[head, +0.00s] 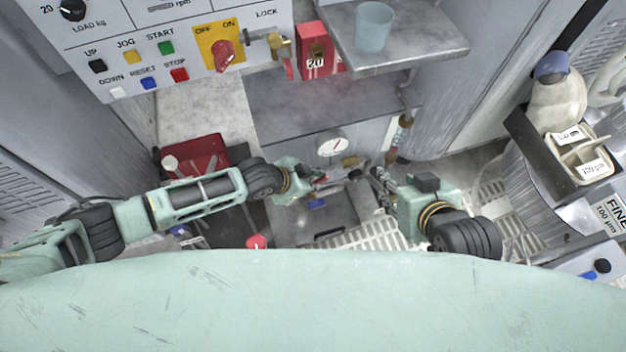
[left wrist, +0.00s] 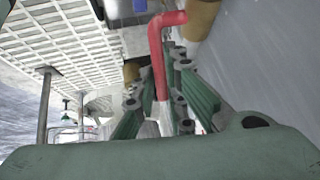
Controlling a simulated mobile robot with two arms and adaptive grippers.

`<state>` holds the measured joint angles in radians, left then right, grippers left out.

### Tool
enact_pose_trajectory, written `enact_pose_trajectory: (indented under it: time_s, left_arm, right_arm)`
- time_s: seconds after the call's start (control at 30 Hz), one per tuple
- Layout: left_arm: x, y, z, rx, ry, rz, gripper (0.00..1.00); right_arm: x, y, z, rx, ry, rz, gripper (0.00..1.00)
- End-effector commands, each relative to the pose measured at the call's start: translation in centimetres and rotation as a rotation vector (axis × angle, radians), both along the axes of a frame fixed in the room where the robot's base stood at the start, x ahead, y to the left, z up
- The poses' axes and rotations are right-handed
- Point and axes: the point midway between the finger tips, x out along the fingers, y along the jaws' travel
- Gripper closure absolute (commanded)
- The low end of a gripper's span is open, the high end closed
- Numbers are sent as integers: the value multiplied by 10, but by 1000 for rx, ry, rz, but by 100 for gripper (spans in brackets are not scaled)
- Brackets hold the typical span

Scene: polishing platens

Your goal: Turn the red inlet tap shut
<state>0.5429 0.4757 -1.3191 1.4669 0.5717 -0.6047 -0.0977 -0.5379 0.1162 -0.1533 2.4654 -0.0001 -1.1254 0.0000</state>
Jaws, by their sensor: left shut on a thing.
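The red inlet tap shows in the left wrist view as a bent red lever (left wrist: 156,50). Its short arm meets a brass body (left wrist: 203,16) at the top, and its long arm runs down between my fingers. My left gripper (left wrist: 160,102) is shut on this lever. In the head view my left gripper (head: 322,178) is low at the centre, beside a brass fitting (head: 350,163), and its fingers hide most of the lever. My right gripper (head: 383,182) is just to the right of it; its fingers are too small and dark to read.
A pressure gauge (head: 332,146) sits just above the left gripper. A pale grating (head: 370,236) lies below the grippers. A shelf with a blue cup (head: 374,27) and a red box (head: 314,52) are above.

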Motion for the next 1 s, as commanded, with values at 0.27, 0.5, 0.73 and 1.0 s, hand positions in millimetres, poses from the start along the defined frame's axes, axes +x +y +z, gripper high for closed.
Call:
enact_pose_trajectory:
  time_s: [0.27,0.5,0.73,1.0]
  left_arm:
    - [-8,-5,-1,-21,9,-7,100]
    - [-8,-5,-1,-21,9,-7,86]
    - [-5,-3,-1,-17,4,-4,72]
    - [-3,0,1,-13,0,-2,72]
  right_arm:
    - [-2,-1,-2,-3,12,-1,60]
    - [-2,-1,-2,-3,12,-1,60]
    - [-2,-1,-1,-3,11,-1,60]
    - [-2,-1,-1,-2,9,-1,60]
